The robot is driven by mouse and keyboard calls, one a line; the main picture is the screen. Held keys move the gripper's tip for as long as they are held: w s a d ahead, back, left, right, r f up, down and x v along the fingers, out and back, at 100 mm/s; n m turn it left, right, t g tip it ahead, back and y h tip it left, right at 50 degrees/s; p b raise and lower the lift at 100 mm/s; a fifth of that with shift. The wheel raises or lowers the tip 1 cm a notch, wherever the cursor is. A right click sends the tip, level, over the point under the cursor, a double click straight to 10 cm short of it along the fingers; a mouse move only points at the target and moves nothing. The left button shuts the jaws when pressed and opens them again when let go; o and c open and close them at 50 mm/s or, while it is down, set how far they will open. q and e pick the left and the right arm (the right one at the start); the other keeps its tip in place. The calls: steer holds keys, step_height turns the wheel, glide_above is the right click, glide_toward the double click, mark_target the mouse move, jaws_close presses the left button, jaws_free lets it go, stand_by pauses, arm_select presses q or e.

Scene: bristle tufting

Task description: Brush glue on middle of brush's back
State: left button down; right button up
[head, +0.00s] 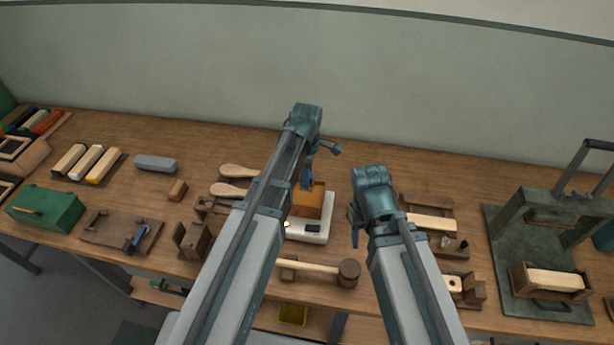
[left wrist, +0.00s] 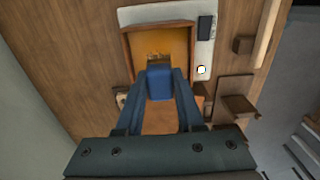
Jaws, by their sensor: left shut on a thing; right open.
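My left gripper (head: 308,178) is shut on a blue handle (left wrist: 160,82), probably the glue brush's, above an open orange-brown box (head: 322,205). In the left wrist view the handle's far end points into the box, over a small brown patch; whether it touches the bottom is hidden. The box stands on a white heater-like base (head: 318,238). My right gripper (head: 355,225) is open and empty, right of the box. Two pale wooden paddle shapes (head: 238,170) lie left of my left arm, and a pale block (head: 430,222) sits in a holder at the right. I cannot tell which is the brush's back.
A mallet (head: 348,272) lies at the front edge. A dark green press (head: 510,250) stands at the far right. A green box (head: 45,208) and a board with a blue-handled tool (head: 137,240) are at the left. The bench behind the grippers is clear.

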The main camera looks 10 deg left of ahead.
arm_select(q)
steer(key=shift+f+b, duration=1.65)
steer(key=shift+f, duration=0.35)
steer(key=shift+f+b, duration=0.5)
stand_by(0.6)
steer(key=shift+r, duration=0.1)
step_height(320, 180, up, 7)
steer(key=p, duration=0.7)
steer(key=shift+d, duration=0.1)
stand_by(0.9)
